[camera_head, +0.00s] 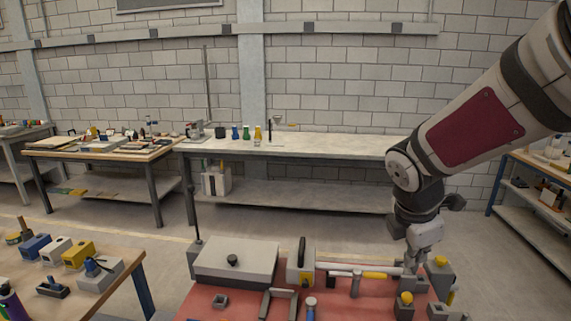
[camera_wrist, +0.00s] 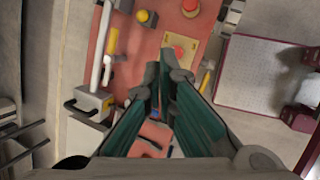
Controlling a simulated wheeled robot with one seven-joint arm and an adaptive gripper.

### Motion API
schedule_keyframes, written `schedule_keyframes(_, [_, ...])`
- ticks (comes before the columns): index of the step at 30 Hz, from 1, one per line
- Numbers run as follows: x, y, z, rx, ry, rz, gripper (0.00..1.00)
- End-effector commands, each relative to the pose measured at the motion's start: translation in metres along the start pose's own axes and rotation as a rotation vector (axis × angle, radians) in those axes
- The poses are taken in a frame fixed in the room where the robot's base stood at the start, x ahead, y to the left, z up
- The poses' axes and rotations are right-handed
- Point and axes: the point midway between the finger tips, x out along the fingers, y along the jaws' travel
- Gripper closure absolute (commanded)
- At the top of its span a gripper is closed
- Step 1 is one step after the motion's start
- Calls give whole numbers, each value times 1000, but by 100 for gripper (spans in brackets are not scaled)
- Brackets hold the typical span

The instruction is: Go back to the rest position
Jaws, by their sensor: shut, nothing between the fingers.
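My arm reaches in from the right in the head camera view and points down over the red-topped bench (camera_head: 215,300). My gripper (camera_head: 411,268) is at its lower end, above the right part of that bench, partly lost among small items there. In the wrist view my gripper (camera_wrist: 164,72) shows its two green-lined fingers, shut and empty. Below them lies the red bench top (camera_wrist: 148,50). I cannot tell whether the fingertips touch anything.
A grey box (camera_head: 236,262) and a cream block with a black handle (camera_head: 300,264) stand on the bench. Yellow-topped pieces (camera_head: 404,299) are close to my gripper. A wooden table (camera_head: 122,270) is at left. A long bench (camera_head: 330,148) stands by the wall, with open floor before it.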

Motion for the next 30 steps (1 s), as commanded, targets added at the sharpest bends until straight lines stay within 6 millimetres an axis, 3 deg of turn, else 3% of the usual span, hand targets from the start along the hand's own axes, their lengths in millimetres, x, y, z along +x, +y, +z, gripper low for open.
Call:
schedule_keyframes(3, [-40,-24,0,301,-5,29,100])
schedule_keyframes(9, [-90,-69,-7,821,61,63,100])
schedule_keyframes(18, [-138,-133,-32,1505,289,17,100])
schedule_keyframes(24, [-148,-152,-42,1710,383,-44,100])
schedule_keyframes(30, [-148,-154,-44,1739,394,-55,100])
